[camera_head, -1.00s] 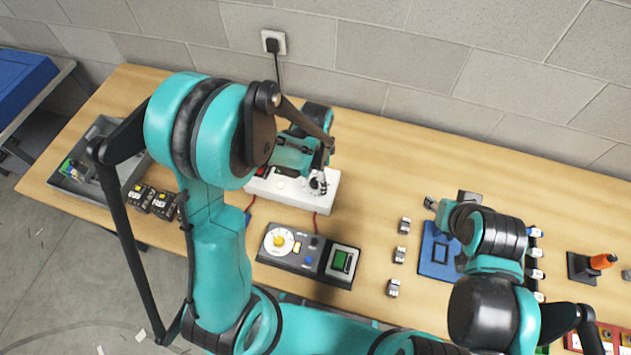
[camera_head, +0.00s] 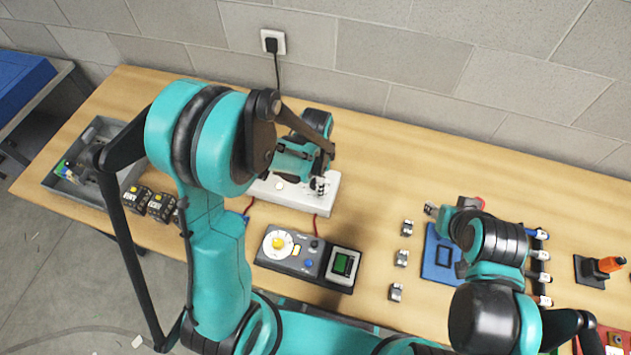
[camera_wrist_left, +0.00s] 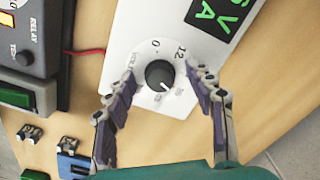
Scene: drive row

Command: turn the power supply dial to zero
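The power supply is a white box (camera_head: 328,202) under my left arm in the head view. In the left wrist view its white face (camera_wrist_left: 142,38) carries a round black dial (camera_wrist_left: 158,74) with a pale pointer line. The line points to the lower right, away from the "0" at upper left and the "12" at upper right. My left gripper (camera_wrist_left: 161,71) is open, with one finger on each side of the dial and visible gaps. In the head view this gripper (camera_head: 320,186) is small over the box. My right gripper (camera_head: 431,209) hangs near a blue plate; its fingers are too small to judge.
A grey tray (camera_head: 98,185) is at left. Red leads leave the supply.

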